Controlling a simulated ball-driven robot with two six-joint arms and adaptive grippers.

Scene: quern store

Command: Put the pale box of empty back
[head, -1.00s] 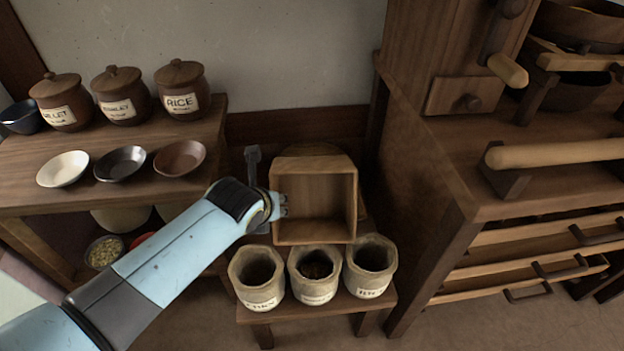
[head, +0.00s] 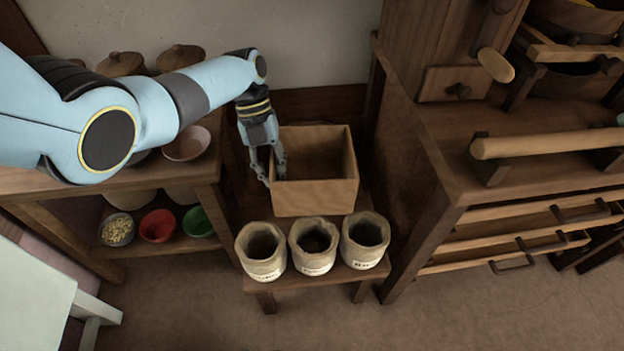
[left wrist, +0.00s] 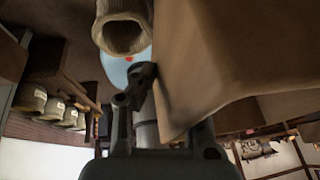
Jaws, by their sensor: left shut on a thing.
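The pale wooden box (head: 318,196) is upright behind the sacks in the head view, with its open top facing up. The part of its inside that I see looks empty. My left gripper (head: 273,178) comes down from above and is shut on the box's left wall, one finger inside and one outside. In the left wrist view the box (left wrist: 225,60) fills the upper right as a large tan surface beside the gripper (left wrist: 146,88). Whether the box's base rests on anything is hidden. My right gripper is out of view.
Three labelled sacks (head: 313,246) stand on a low bench (head: 318,280) just in front of the box. A shelf (head: 130,185) with lidded jars and bowls is at the left, partly covered by my arm. A wooden bench with drawers (head: 530,240) stands close at right.

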